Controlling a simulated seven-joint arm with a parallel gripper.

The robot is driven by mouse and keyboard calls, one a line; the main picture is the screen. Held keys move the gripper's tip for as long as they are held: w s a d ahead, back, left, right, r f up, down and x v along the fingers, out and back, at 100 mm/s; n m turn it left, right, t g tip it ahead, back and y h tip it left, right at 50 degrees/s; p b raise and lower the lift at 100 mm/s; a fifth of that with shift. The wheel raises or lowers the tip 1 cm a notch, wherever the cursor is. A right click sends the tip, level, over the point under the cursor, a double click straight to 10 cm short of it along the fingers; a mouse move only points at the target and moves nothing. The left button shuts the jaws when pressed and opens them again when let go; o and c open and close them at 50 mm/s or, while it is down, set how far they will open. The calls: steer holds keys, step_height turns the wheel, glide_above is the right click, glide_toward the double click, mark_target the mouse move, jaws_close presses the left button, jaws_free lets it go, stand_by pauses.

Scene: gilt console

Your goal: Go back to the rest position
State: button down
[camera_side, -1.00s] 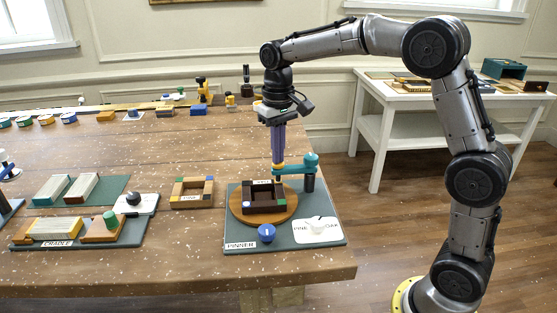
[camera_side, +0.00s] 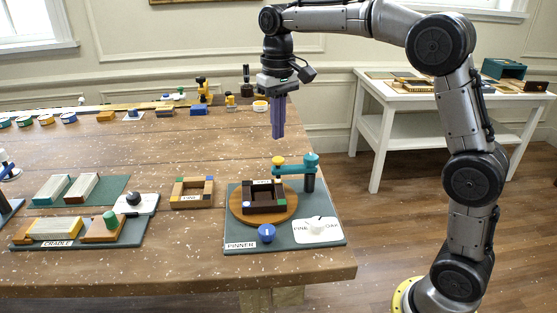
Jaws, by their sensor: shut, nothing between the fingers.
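My gripper (camera_side: 278,136) hangs in the air above the table, pointing down, with its purple fingers together and nothing between them. Below it and clear of it is the pinner station (camera_side: 240,243), a dark green board at the table's right corner. On that board a dark brown square frame (camera_side: 264,208) sits on a round wooden turntable (camera_side: 290,213). A teal arm (camera_side: 300,168) with a yellow knob (camera_side: 278,160) reaches over the back of the frame. A blue knob (camera_side: 266,232) and a white plate with a pointer (camera_side: 325,236) are at the board's front.
A lighter wooden frame (camera_side: 192,192) lies left of the pinner. The cradle board (camera_side: 130,238) and another green board with blocks (camera_side: 117,194) are further left. Several small items line the table's back edge. A white side table (camera_side: 398,100) stands behind right. Air around the gripper is free.

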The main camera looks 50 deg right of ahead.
steer(key=shift+r, duration=0.25)
steer(key=shift+r, duration=0.1)
steer(key=s+a+r+t, duration=0.1)
steer(key=s+r+t, duration=0.15)
steer(key=s, duration=0.45)
steer(key=s+a+r+t, duration=0.1)
steer(key=s+r, duration=0.3)
steer(key=s, duration=0.3)
steer(key=s+f+n+t, duration=0.2)
steer(key=s+f+n, duration=0.1)
steer(key=s+f, duration=0.9)
steer(key=shift+s+a, duration=0.15)
steer(key=shift+a, duration=0.1)
